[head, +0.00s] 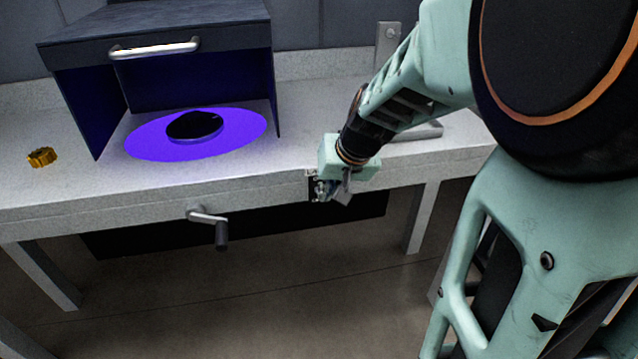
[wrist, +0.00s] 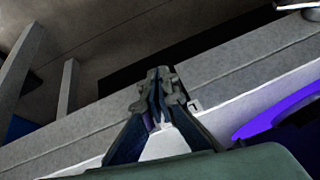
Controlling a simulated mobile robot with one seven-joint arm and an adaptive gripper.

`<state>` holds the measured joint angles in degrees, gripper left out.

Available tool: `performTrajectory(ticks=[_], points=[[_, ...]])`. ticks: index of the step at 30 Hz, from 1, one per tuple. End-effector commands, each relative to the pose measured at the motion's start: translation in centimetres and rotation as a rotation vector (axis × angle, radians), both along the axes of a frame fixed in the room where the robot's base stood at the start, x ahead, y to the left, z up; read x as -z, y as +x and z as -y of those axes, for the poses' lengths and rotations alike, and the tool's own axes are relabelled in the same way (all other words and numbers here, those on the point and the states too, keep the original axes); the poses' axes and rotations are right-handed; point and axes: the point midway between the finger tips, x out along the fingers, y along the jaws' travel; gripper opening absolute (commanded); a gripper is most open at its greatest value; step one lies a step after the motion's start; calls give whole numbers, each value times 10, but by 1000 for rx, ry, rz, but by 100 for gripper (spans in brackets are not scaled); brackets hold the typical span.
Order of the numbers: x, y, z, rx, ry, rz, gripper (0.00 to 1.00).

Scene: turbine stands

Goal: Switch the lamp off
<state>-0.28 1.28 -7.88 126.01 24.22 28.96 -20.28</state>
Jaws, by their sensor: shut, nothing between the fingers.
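A violet-blue light pool (head: 148,140) lies on the bench under a dark hood (head: 150,38), so the lamp is lit; the lamp itself is hidden. The light also shows at the right of the wrist view (wrist: 262,120). A small dark switch plate (head: 312,186) sits on the bench's front edge, partly covered by my gripper (head: 335,194). My gripper is shut and empty, its fingertips close in front of the plate; I cannot tell whether they touch it. In the wrist view, the shut fingertips (wrist: 158,88) hide most of that spot, and the switch lever's position cannot be made out.
A black disc (head: 194,126) lies in the light pool. The hood has a bar handle (head: 154,49). An orange knobbed part (head: 42,157) lies at the left of the bench (head: 290,140). A crank (head: 220,230) sticks out from the bench front, left of my gripper.

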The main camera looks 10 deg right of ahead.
Motion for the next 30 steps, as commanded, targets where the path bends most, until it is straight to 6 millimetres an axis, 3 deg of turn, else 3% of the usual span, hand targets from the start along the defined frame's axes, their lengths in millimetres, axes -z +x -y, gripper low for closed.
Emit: performTrajectory(ticks=[1,14,30], points=[[11,-3,0,2,2,38,0],[24,-10,0,0,1,32,0],[10,-10,0,-1,0,31,0]])
